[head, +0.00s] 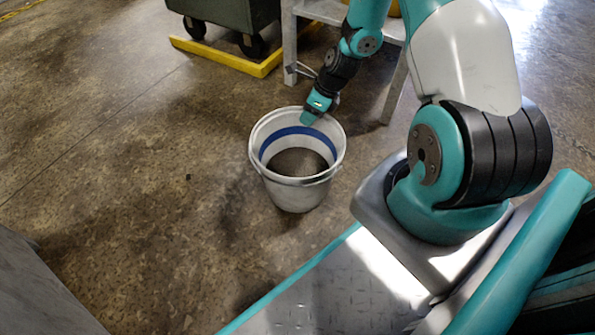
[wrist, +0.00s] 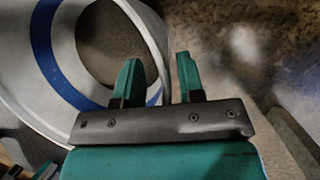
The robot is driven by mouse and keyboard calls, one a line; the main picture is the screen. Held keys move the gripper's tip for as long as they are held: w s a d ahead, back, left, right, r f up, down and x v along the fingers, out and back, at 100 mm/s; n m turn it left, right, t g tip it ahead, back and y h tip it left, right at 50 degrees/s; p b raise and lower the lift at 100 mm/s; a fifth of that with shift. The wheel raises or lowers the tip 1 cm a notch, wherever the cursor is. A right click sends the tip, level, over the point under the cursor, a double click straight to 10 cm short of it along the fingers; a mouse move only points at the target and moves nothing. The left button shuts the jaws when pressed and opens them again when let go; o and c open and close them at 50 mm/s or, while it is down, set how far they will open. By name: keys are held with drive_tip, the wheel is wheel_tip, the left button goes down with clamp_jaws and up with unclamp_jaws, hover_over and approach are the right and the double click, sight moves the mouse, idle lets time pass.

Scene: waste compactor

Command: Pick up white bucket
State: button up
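The white bucket (head: 297,196) stands upright on the floor, with a blue band around its inner wall and a dark brownish bottom or contents. My gripper (head: 309,117) is at the bucket's far rim, pointing down. In the wrist view, the bucket (wrist: 14,62) fills the left side. My gripper (wrist: 158,66) has its two fingers apart, the left one over the bucket's inside and the right one outside. The rim wall shows between the fingers, and a gap is visible. Contact with the wall cannot be told.
A grey step stand (head: 290,45) is just behind the bucket. A dark wheeled bin (head: 232,12) stands behind a yellow floor bar (head: 222,56). A grey surface (head: 40,295) is at the lower left. The floor left of the bucket is clear.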

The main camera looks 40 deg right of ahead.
clamp_jaws()
drive_tip(key=shift+r, duration=0.1)
idle(1.2)
